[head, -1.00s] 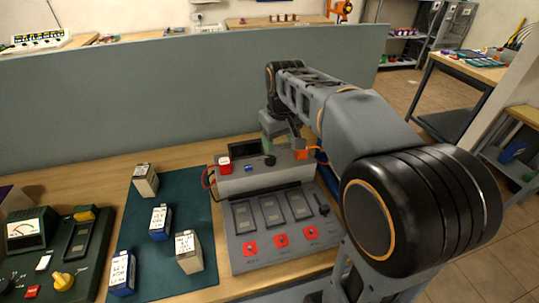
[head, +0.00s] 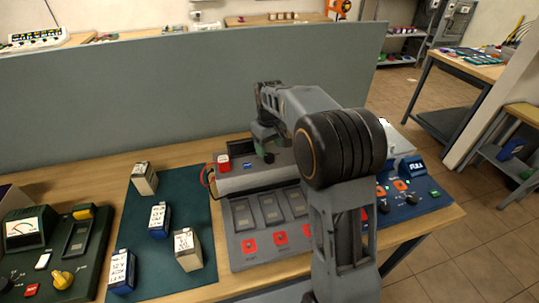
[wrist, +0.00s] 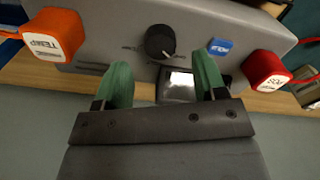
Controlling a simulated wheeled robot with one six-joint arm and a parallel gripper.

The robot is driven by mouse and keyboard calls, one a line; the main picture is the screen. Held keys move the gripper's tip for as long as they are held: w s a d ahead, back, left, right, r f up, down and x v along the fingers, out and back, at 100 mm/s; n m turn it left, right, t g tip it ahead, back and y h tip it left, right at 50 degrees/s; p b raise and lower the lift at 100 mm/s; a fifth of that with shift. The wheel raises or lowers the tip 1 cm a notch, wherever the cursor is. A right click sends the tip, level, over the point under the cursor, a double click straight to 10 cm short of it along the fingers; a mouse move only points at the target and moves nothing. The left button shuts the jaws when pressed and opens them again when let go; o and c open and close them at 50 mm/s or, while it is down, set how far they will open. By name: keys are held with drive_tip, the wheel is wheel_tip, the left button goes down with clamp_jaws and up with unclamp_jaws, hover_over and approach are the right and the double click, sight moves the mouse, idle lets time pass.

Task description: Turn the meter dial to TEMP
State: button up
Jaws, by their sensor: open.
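The black meter dial (wrist: 160,42) sits on the sloped face of the grey meter console (head: 265,182). In the wrist view its pale mark seems to point down and right, away from the orange block. An orange block marked TEMP (wrist: 50,38) is at the left in the wrist view, where text reads upside down. The arm hides it in the head view. My gripper (wrist: 163,80) is open and empty, its green fingers apart, close to the dial but not around it. In the head view my gripper (head: 262,138) is above the dial, which shows only partly.
A red block (wrist: 266,70), a blue tag (wrist: 220,46) and a dark screen (wrist: 180,82) are near the dial. Several batteries (head: 159,222) stand on a green mat (head: 205,264) to the left. A tall grey partition (head: 130,100) stands behind.

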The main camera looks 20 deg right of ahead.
sight(269, 156)
drive_tip(key=shift+f, duration=2.05)
drive_tip(key=shift+c, duration=0.2)
drive_tip(key=c, duration=0.9)
